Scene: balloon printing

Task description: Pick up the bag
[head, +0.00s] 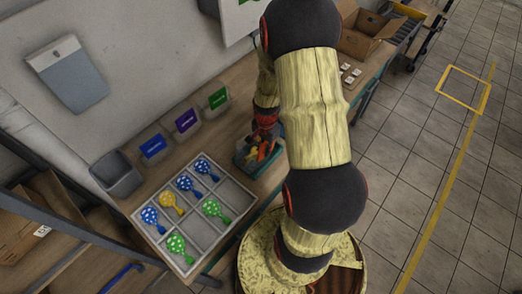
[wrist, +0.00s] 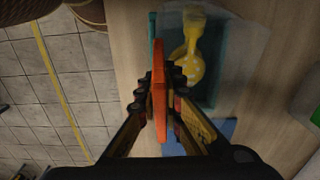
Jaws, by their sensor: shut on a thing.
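My gripper (wrist: 160,100) is shut on a thin, flat orange item (wrist: 159,112), seen edge-on between the fingers in the wrist view. I cannot tell for sure whether it is the bag. A yellow spotted balloon (wrist: 188,66) lies just right of it, over a teal surface (wrist: 214,35), with a clear, see-through wrap or container around it. In the head view my gripper (head: 266,132) is at a teal tray (head: 245,168) holding orange, red and yellow pieces. My arm hides part of that area.
A grey divided tray (head: 204,240) holds blue, yellow and green spotted balloons. Blue (head: 153,147), purple (head: 187,121) and green (head: 218,98) labelled bins stand along the wall. A grey bin (head: 117,174) is at left. An open cardboard box (head: 365,38) is at the far end.

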